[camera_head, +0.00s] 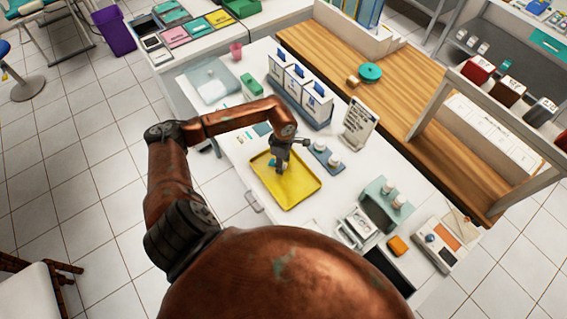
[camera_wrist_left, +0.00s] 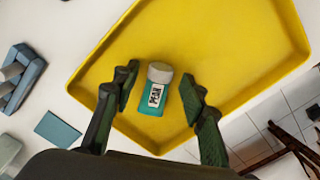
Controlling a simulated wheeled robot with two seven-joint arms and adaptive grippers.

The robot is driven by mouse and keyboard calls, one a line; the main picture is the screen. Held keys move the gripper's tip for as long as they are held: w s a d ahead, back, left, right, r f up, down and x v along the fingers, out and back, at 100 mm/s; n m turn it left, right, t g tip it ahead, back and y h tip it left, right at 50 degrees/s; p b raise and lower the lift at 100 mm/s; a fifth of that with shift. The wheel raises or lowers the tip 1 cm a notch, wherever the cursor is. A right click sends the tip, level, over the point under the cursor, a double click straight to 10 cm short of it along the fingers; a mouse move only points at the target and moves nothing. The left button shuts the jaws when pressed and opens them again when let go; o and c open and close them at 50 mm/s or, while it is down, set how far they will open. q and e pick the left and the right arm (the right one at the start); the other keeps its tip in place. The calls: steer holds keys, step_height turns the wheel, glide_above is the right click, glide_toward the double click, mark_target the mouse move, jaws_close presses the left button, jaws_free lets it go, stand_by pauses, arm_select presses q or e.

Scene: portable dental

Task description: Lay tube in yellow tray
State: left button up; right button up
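The yellow tray (camera_head: 302,193) lies on the white counter; it fills much of the left wrist view (camera_wrist_left: 228,28). A small teal tube (camera_wrist_left: 157,97) with a grey-white cap and a white label lies over the tray floor, between my left fingers. My left gripper (camera_wrist_left: 160,88) is open, with a gap on each side of the tube. In the head view the left gripper (camera_head: 279,170) points down over the tray and mostly hides the tube. My right gripper is not in view.
A blue holder with white jars (camera_head: 325,161) stands just right of the tray. White dispenser boxes (camera_head: 300,86) and a sign stand behind. A teal stand (camera_head: 378,212) is at the front right. A white counter strip left of the tray is clear.

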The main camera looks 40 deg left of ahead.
arm_select(q)
step_height(320, 180, up, 12)
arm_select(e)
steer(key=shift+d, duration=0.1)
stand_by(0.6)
arm_select(q)
steer(key=shift+f, duration=0.1)
stand_by(0.6)
